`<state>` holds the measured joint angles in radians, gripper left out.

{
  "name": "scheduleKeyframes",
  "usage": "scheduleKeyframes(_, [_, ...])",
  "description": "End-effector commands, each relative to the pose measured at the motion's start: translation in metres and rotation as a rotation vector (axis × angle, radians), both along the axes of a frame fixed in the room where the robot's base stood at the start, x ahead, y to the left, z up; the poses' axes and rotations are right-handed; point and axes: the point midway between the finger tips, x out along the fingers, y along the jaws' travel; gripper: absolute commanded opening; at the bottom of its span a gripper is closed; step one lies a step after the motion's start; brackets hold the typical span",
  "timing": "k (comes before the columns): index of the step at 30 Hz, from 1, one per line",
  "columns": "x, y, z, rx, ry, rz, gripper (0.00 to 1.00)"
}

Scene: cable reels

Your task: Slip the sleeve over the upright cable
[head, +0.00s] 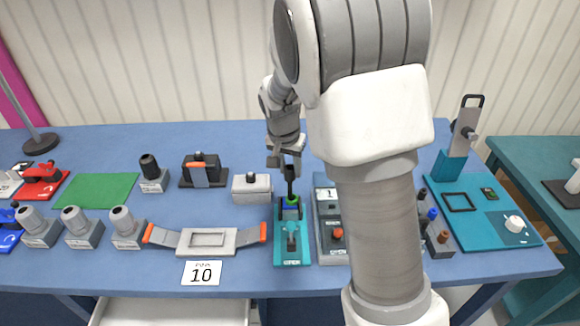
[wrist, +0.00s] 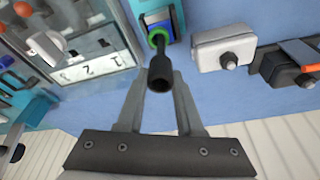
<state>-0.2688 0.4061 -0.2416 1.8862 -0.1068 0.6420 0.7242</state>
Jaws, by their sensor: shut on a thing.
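My gripper (head: 285,163) is shut on a black sleeve (head: 290,174), which it holds upright over the teal fixture (head: 293,250). In the wrist view the two fingertips (wrist: 160,78) close on the black sleeve (wrist: 161,68), whose open wide end faces the camera. The sleeve's narrower lower end points at a green ring (head: 293,202) on the fixture; the ring also shows in the wrist view (wrist: 154,34). The upright cable is not clearly visible; the sleeve and ring hide that spot. I cannot tell whether the sleeve is around the cable.
A grey block with a black knob (head: 252,188) stands just left of the fixture. A grey numbered panel (head: 326,222) is close on the right, partly behind my arm. A grey tray with orange ends (head: 207,241) lies front left. Bare blue table (head: 225,148) shows behind.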

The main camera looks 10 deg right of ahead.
Motion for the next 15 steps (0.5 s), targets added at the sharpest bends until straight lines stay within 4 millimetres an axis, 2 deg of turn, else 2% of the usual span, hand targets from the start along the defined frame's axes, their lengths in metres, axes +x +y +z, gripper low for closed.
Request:
scheduleKeyframes(9, [0.0000,0.0000,0.0000,0.000,0.000,0.000,0.00])
scheduleKeyframes(15, [0.0000,0.0000,-0.0067,0.000,0.000,0.000,0.00])
